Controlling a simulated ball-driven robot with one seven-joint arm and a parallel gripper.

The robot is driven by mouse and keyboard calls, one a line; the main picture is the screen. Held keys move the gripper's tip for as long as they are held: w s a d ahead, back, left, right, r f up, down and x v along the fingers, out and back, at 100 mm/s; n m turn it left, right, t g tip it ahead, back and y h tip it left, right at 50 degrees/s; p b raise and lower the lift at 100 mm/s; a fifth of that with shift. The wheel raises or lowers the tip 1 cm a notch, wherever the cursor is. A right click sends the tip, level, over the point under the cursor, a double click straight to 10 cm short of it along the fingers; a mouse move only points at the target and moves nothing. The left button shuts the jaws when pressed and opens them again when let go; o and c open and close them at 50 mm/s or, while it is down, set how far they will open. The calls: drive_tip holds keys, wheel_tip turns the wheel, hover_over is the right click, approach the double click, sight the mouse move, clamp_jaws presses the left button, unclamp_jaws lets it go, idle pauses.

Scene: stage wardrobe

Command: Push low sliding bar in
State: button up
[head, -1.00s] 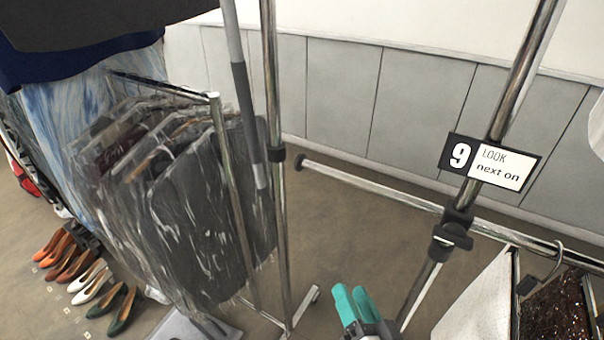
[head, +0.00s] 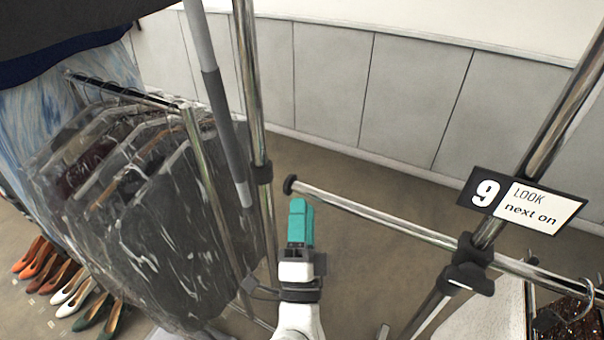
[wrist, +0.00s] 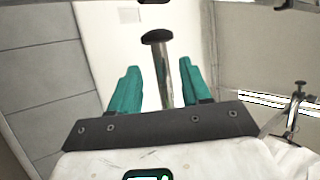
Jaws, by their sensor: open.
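The low sliding bar (head: 378,215) is a chrome tube with a black end cap (head: 290,185). It passes through a black clamp on the slanted chrome upright at right and sticks out to the left. My gripper (head: 300,205) has teal fingers and is just below the capped end in the head view. In the wrist view the bar (wrist: 163,80) and its cap (wrist: 157,36) show between the two open fingers (wrist: 160,85), with gaps on both sides. I cannot tell whether anything touches the bar.
A chrome post (head: 252,110) stands left of the bar's end. Bagged dark garments (head: 150,210) hang on a rail further left, with shoes (head: 70,285) on the floor. A "9 LOOK next on" sign (head: 521,200) is on the right upright. A sequinned garment (head: 565,318) hangs at lower right.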

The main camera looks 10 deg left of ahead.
drive_tip(key=p+x, duration=0.1)
drive_tip(key=x, duration=0.5)
drive_tip(key=shift+w+r, duration=0.15)
drive_tip(key=shift+w, duration=0.2)
drive_tip(key=shift+c, duration=0.3)
clamp_jaws()
